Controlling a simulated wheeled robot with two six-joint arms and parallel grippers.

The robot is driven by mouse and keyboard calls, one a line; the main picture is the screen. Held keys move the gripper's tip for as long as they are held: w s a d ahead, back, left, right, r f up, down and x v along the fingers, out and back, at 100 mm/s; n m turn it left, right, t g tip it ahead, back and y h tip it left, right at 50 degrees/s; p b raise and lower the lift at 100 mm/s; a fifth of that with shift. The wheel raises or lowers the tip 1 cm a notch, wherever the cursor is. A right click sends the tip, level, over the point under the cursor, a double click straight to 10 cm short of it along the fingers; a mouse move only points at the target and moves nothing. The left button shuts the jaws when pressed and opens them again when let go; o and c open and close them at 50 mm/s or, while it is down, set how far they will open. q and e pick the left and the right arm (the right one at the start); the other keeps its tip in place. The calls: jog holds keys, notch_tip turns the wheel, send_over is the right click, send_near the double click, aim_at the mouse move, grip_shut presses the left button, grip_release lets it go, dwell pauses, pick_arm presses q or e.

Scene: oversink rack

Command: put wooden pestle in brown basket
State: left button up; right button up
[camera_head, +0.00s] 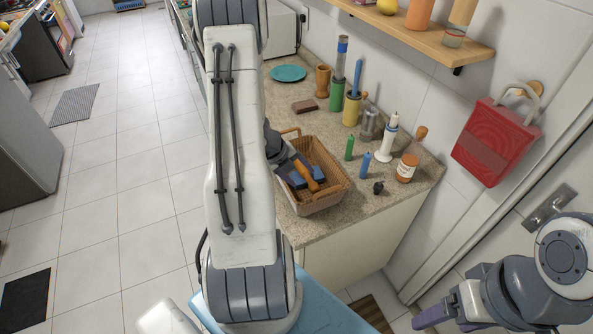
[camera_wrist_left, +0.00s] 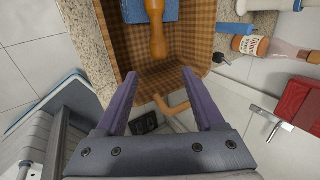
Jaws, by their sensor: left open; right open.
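The brown basket (camera_head: 328,196) stands on the counter near its front edge. It also shows in the left wrist view (camera_wrist_left: 198,40). The wooden pestle (camera_head: 305,175) lies inside the basket, on a blue thing (camera_wrist_left: 133,10). In the left wrist view the pestle (camera_wrist_left: 155,35) lies ahead of the fingertips, apart from them. My left gripper (camera_wrist_left: 160,73) is open and empty over the basket's near side, by its curved handle (camera_wrist_left: 172,107). My left arm hides part of the basket in the head view. My right gripper (camera_head: 430,316) is at the lower right, away from the counter.
A green bottle (camera_head: 349,148), a blue bottle (camera_head: 365,165), a small dark item (camera_head: 378,187) and an orange-labelled jar (camera_head: 406,168) stand right of the basket. A wooden cup (camera_head: 322,81) and teal plate (camera_head: 288,73) are further back. A wooden shelf (camera_head: 430,30) overhangs the counter.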

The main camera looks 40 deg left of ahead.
pick_arm(q)
jog(key=shift+v, duration=1.05)
jog(key=d+r+m+g+h, duration=0.15)
jog(key=d+r+m, duration=0.35)
jog(key=d+m, duration=0.8)
jog(key=d+r+m+g+h, duration=0.15)
jog(key=d+r+m, duration=0.45)
jog(key=d+m, duration=0.65)
jog(key=s+d+r+m+g+y, duration=0.1)
jog(key=s+d+r+m, duration=0.1)
jog(key=s+m, duration=0.4)
jog(key=s+d+r+m+y, duration=0.2)
jog(key=s+d+m, duration=0.2)
jog(key=m, duration=1)
jog(key=s+d+r+m+g+y, duration=0.1)
jog(key=s+d+m, duration=0.3)
jog(key=s+m, duration=0.4)
jog(key=r+m, duration=0.1)
jog(key=m, duration=0.2)
jog(key=shift+s+r+g, duration=0.25)
jog(key=shift+s+g, duration=0.05)
